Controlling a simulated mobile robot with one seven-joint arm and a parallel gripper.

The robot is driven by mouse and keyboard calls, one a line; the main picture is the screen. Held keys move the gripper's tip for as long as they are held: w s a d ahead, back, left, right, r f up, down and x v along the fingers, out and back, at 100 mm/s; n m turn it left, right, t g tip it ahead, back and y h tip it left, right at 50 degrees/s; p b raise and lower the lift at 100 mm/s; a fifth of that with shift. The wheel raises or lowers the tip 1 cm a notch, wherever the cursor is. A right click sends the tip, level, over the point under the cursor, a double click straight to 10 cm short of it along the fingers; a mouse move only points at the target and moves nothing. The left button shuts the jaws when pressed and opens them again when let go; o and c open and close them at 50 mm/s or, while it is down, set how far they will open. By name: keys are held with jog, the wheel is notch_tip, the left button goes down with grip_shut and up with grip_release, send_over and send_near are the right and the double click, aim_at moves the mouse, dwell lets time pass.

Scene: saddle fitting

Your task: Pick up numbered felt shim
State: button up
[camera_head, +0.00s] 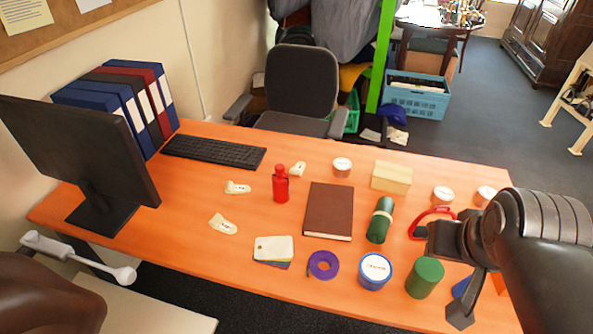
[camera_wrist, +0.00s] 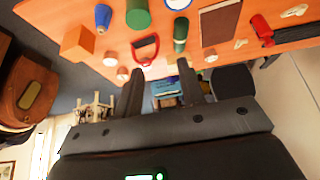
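I cannot read the marks. My gripper (camera_head: 442,273) is over the right part of the desk, well away from these pieces. Its fingers stand apart with nothing between them in the wrist view (camera_wrist: 160,70).
A monitor (camera_head: 75,150) and keyboard (camera_head: 214,150) occupy the desk's left.

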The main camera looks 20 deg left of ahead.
jog(key=shift+o, duration=0.4)
jog(key=o, duration=0.5)
